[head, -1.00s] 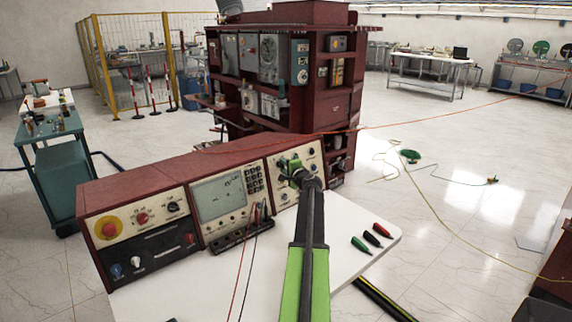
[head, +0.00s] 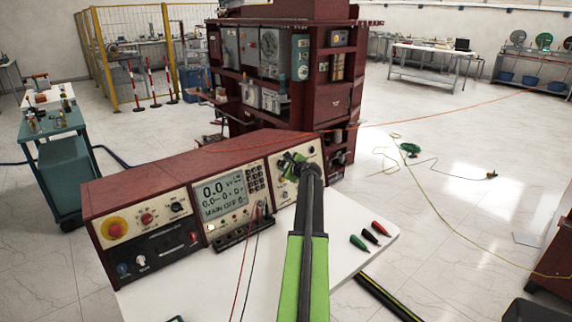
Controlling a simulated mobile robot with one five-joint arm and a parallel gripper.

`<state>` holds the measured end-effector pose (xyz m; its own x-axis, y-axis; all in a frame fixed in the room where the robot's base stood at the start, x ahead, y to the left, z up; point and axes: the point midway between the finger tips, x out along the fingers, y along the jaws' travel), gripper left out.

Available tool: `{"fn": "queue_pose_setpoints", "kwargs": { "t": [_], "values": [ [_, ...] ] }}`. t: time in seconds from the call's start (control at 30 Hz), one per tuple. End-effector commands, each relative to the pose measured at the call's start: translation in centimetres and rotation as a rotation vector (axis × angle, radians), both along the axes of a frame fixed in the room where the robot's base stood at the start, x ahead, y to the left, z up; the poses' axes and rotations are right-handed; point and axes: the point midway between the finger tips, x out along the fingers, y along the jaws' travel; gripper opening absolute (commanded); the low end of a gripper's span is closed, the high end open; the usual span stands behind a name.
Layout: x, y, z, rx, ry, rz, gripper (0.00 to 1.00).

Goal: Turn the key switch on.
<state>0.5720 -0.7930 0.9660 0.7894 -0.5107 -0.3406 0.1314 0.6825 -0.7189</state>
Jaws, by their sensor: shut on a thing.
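The red test console (head: 165,178) stands on a white table with three front panels. My gripper (head: 292,166) is at the right panel (head: 311,157), at the end of my green and black arm. Its green jaws are shut on a small part of that panel, at the key switch. The key switch itself is hidden behind the jaws. The middle panel's display (head: 222,195) is lit and shows large digits and a line of text. The left panel has a red button on a yellow ring (head: 115,228).
The white table (head: 345,215) carries green, black and red clips (head: 370,234) to the right of my arm. Red and black leads (head: 247,260) hang from the console's front. A tall red cabinet (head: 345,90) stands behind.

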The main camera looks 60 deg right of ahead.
Motion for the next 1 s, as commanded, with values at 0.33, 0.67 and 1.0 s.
{"fn": "queue_pose_setpoints", "kwargs": {
  "t": [0.33, 0.67, 1.0],
  "values": [
    [0.04, 0.04, -0.01, 0.036, -0.012, -0.007, 0.00],
    [0.01, -0.01, 0.01, 0.036, -0.013, -0.008, 0.37],
    [-0.06, -0.07, 0.03, 0.035, -0.012, -0.009, 0.52]
  ]
}}
